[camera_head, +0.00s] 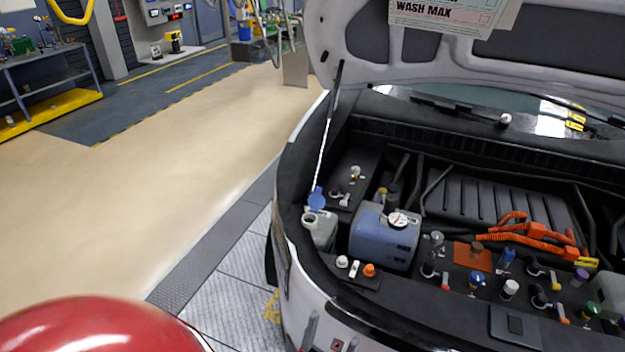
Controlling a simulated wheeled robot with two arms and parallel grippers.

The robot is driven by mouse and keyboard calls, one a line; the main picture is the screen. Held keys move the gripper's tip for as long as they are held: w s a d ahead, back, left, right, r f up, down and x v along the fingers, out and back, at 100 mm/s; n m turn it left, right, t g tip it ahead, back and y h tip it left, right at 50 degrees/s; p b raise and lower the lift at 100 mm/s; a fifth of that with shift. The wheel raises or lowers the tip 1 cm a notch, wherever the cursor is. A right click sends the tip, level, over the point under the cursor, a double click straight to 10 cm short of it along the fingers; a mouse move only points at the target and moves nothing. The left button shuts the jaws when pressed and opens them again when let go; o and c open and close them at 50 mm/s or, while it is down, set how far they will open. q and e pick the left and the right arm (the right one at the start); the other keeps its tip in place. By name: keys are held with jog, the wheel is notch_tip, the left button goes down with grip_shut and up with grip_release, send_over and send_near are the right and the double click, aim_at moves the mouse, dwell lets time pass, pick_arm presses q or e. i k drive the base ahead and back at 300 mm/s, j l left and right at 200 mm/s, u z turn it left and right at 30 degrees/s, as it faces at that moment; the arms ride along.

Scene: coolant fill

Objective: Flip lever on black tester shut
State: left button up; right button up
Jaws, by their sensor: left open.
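No single thing stands out clearly as the black tester. Small black fittings with lever-like arms sit in the car's engine bay. One (430,270) has a red-tipped arm, and one (541,297) further right has an orange-tipped arm. They are too small to tell whether any lever is open or shut. My left gripper (332,333) is at the bottom edge, in front of the car's front edge. Its two grey fingertips are apart with nothing between them. It is below and left of the fittings. My right gripper is not in view.
A blue tank (383,243) with a white-capped gauge stands left in the bay, beside an open filler neck (309,218) with a blue cap. Orange cables (530,235) lie on the right. The raised hood (360,62) hangs above. The floor at left (150,190) is clear.

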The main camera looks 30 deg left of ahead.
aim_at(383, 190)
jog(key=j+u, duration=0.2)
jog(key=k+j+u, duration=0.2)
jog(key=j, duration=0.15)
jog(key=i+j, duration=0.1)
jog(key=j, duration=0.3)
jog(key=i+j, duration=0.1)
jog(key=j, duration=0.35)
jog(key=i+j, duration=0.1)
jog(key=j, duration=0.3)
jog(key=i+j+z, duration=0.1)
jog(key=j, duration=0.35)
jog(key=i+l, duration=0.35)
jog(key=l, duration=0.1)
